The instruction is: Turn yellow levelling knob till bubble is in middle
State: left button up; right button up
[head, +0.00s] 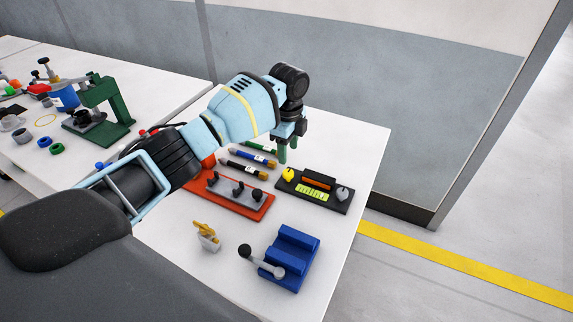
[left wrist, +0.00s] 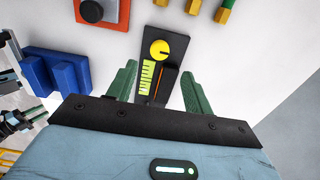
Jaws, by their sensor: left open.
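The yellow levelling knob (head: 288,174) sits at the left end of a black base plate (head: 327,205) on the white table. The plate also carries a yellow-green vial with dark marks (head: 312,192), an orange bar (head: 318,181) and a grey knob (head: 342,193). I cannot make out the bubble. My left gripper (head: 288,149), with green fingers, is open and empty above the table, beyond the knob. In the left wrist view the knob (left wrist: 160,49) and vial (left wrist: 147,77) appear between the spread fingers (left wrist: 159,72), not touched.
A blue block with a lever (head: 294,255) and a small yellow-topped piece (head: 207,235) stand nearer. A red tray (head: 240,208) lies left of the plate, with several pens (head: 250,160) behind it. A green press (head: 112,105) stands farther left.

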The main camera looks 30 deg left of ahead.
aim_at(288, 172)
pick_arm(q)
jog(key=shift+s+d+f, duration=0.1)
jog(key=shift+f, duration=0.45)
notch_tip(288, 172, down, 6)
jog(key=shift+r+b, duration=0.1)
jog(key=shift+b, duration=0.25)
jog(key=shift+f, duration=0.45)
pick_arm(e)
jog(key=shift+f, duration=0.4)
pick_arm(q)
jog(key=c, duration=0.9)
jog(key=shift+c, duration=0.3)
pick_arm(e)
jog(key=shift+s, duration=0.3)
pick_arm(q)
jog(key=shift+n, duration=0.3)
